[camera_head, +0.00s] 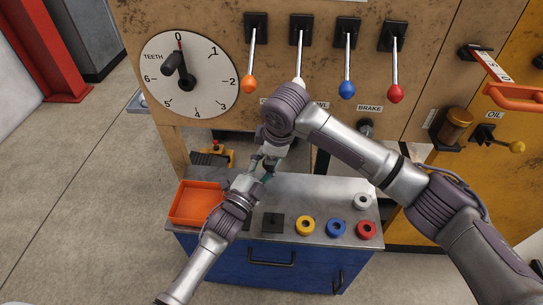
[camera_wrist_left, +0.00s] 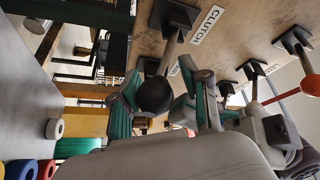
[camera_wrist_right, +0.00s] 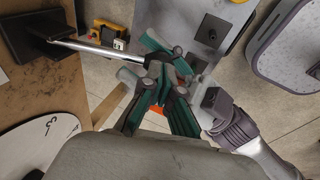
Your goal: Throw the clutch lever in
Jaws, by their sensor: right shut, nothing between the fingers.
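The clutch lever, with a metal rod and black knob (camera_wrist_left: 155,96), shows in the left wrist view beside the CLUTCH label (camera_wrist_left: 207,25). My left gripper (camera_wrist_left: 158,100) is open, with green-padded fingers on either side of the knob; I cannot tell if they touch it. In the right wrist view a metal rod (camera_wrist_right: 95,50) runs from a black mount (camera_wrist_right: 38,33) toward my right gripper (camera_wrist_right: 160,85), which is shut and empty. In the head view my right gripper (camera_head: 268,160) is close to my left one and the clutch lever is hidden by my arms.
Orange (camera_head: 249,85), blue (camera_head: 347,89) and red (camera_head: 395,94) knobbed levers hang on the wooden panel above. A TEETH dial (camera_head: 205,95) is at left. The blue bench below holds an orange tray (camera_head: 180,218) and several coloured spools (camera_head: 305,225).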

